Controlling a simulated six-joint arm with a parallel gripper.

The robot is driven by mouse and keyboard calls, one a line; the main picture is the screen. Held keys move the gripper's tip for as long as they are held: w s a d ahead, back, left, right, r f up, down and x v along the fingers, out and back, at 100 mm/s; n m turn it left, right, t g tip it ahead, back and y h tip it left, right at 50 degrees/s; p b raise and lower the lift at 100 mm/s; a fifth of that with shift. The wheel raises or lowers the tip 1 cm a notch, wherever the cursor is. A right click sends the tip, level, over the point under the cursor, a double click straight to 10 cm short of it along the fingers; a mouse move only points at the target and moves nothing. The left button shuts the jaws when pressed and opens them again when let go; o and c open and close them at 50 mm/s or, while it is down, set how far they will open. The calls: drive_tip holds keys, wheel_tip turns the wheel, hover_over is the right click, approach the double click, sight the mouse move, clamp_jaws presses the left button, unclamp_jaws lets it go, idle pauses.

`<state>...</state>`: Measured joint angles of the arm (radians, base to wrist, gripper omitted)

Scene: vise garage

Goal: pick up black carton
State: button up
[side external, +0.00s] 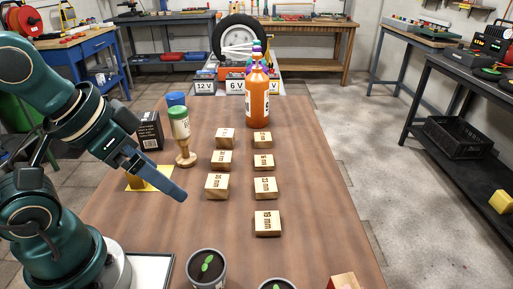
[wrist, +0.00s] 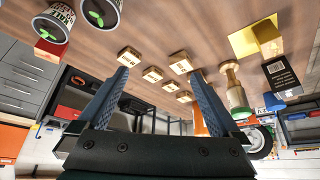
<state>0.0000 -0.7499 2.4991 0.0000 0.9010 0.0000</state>
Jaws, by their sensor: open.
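The black carton (side external: 151,131) stands upright on the wooden table, at the left behind my gripper (side external: 178,192) in the side view. It also shows at the right of the wrist view (wrist: 282,74), outside the space between my fingers. My gripper is open and empty, held above the table and apart from the carton. In the wrist view both fingers (wrist: 160,72) are spread wide. My arm hides a little of the table near the carton.
A green-capped bottle on a wooden stand (side external: 182,140) and a blue cup (side external: 176,99) are beside the carton. A yellow block (side external: 135,182) sits on a yellow sheet (side external: 160,177).

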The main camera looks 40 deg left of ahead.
wheel_tip(320, 180, up, 5)
drive_tip(key=w+a+n+t+y, duration=0.1)
drive_tip(key=w+a, duration=0.1)
drive_tip(key=w, duration=0.2)
drive_tip(key=w+a+n+t, duration=0.1)
drive_tip(key=w+a+n, duration=0.15)
drive_tip(key=w, duration=0.25)
drive_tip(key=n+y, duration=0.8)
drive_tip(key=y, duration=0.2)
hover_over(146, 117)
drive_tip(key=s+d, duration=0.3)
drive_tip(key=f, duration=1.2)
drive_tip(key=shift+w+d, duration=0.15)
drive_tip(key=shift+w, duration=0.2)
drive_tip(key=shift+x, duration=2.55)
